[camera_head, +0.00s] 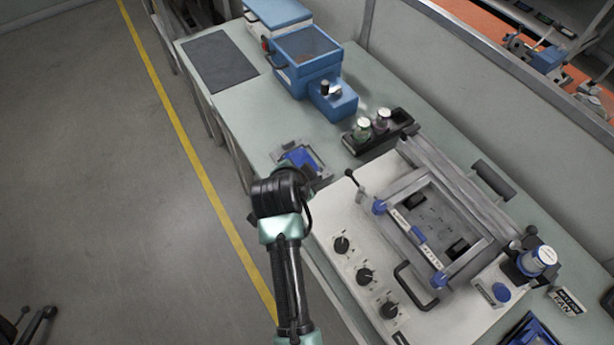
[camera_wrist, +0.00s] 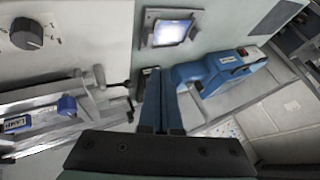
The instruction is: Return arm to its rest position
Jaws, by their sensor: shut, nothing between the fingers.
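My gripper (camera_wrist: 162,105) shows in the wrist view with its two dark fingers together and nothing between them. In the head view my arm reaches up from the bottom centre, and its wrist end is beside the front edge of the workbench (camera_head: 235,105), near a small blue-and-grey fixture (camera_head: 300,158). The fingers themselves are hidden in the head view.
A white machine (camera_head: 330,215) with black knobs and a metal frame stands right of my arm.

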